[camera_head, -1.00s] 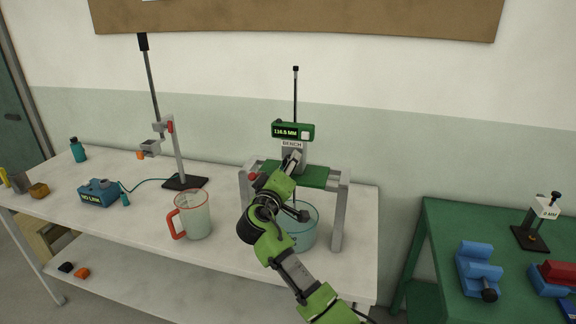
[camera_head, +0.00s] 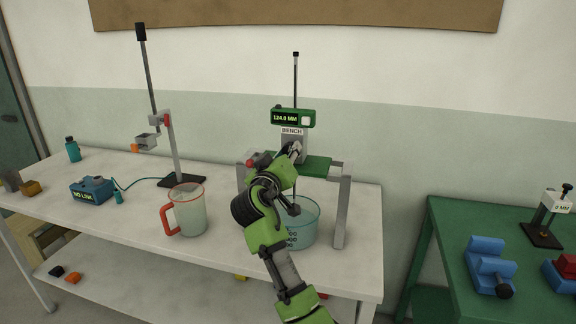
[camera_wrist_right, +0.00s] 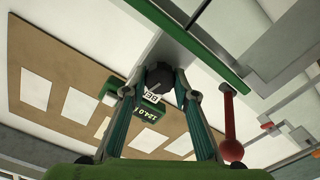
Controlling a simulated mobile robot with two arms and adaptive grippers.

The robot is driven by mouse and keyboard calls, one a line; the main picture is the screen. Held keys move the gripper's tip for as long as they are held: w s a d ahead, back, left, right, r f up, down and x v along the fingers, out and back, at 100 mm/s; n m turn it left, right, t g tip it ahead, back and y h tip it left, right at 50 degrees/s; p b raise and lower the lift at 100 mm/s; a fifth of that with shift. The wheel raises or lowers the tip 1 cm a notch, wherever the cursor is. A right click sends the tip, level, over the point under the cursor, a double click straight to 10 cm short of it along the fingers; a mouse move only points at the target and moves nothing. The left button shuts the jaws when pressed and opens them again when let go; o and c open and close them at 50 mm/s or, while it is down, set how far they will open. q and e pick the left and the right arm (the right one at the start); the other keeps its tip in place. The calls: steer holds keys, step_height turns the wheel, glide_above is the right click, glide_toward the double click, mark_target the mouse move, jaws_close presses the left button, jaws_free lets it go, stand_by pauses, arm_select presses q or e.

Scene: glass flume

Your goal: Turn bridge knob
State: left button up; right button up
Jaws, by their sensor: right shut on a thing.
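The bridge is a grey and green frame (camera_head: 343,205) standing on the white bench, with a green readout box (camera_head: 292,118) and a "BENCH" label above it. The readout shows about 124.0 MM. My right gripper (camera_head: 294,150) is up at the bridge's middle, where its fingers hide the knob in the head view. In the right wrist view the fingers (camera_wrist_right: 160,85) are closed on the sides of a dark round knob (camera_wrist_right: 159,75). A glass bowl (camera_head: 304,235) stands under the bridge, partly behind my right arm. My left gripper does not show.
A red-handled jug (camera_head: 190,212) stands left of the bridge. Further left are a stand (camera_head: 181,181) with a tilted rod and a blue "NO LINK" box (camera_head: 91,191). A red ball-ended lever (camera_wrist_right: 230,150) is close beside the fingers. A green table (camera_head: 440,232) is at the right.

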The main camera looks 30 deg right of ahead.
steer(key=shift+m, duration=0.3)
steer(key=o, duration=1.1)
steer(key=shift+a, duration=0.1)
steer(key=v, duration=1.2)
